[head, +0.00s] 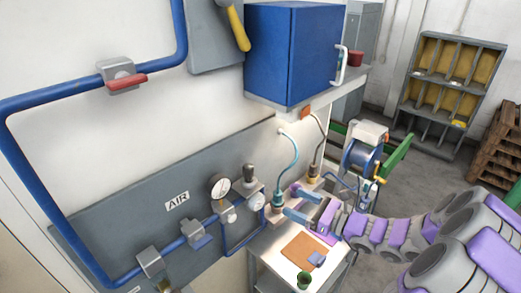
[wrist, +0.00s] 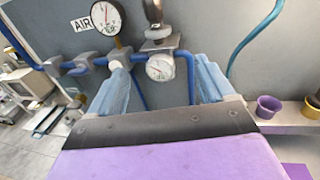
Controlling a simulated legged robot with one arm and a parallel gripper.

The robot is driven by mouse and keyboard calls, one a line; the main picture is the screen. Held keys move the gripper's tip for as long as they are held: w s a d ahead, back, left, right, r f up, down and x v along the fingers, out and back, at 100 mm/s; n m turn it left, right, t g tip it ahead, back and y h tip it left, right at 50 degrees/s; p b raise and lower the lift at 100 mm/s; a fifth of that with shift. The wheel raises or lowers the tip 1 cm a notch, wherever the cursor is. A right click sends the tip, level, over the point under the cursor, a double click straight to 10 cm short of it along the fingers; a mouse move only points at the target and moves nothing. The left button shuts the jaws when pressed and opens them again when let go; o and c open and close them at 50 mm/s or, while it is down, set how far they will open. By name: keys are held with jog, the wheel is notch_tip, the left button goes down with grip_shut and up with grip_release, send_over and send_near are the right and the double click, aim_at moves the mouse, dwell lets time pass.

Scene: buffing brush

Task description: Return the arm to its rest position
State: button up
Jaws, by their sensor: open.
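My gripper (head: 291,200) is at the end of my purple and grey arm, which reaches in from the right over a small bench. Its two pale blue fingers point left toward the grey wall panel. In the wrist view the fingers of my gripper (wrist: 159,78) stand wide apart with nothing held between them.
The bench (head: 265,245) carries an orange-brown board (head: 303,250) and a green cup (head: 304,281). Blue pipes and gauges (head: 220,187) run along the wall. A blue cabinet (head: 292,55) hangs above. A hose reel (head: 362,158) stands behind my arm. Open floor lies to the right.

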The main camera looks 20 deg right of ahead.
jog(key=s+a+f+n+g+b, duration=0.2)
jog(key=s+a+n+g+b, duration=0.1)
jog(key=s+a+n+g, duration=0.6)
jog(key=s+a+f+n+g+b, duration=0.1)
jog(key=s+a+n+g+b, duration=0.4)
jog(key=a, duration=0.7)
jog(key=s+f+n+g+h+b, duration=0.25)
jog(key=s+f+n+h, duration=0.25)
jog(key=s+n, duration=0.5)
jog(key=s+d+f+n+t+h+b, duration=0.1)
jog(key=s+d+f+n+h+b, duration=0.1)
jog(key=s+d+h, duration=0.4)
jog(key=shift+s+d+f+n+h+b, duration=0.3)
jog(key=shift+s+d+n+h+b, duration=0.15)
jog(key=shift+s+d+n, duration=0.85)
jog(key=shift+w+d+m, duration=0.15)
jog(key=shift+d+m, duration=0.05)
jog(key=shift+m, duration=0.2)
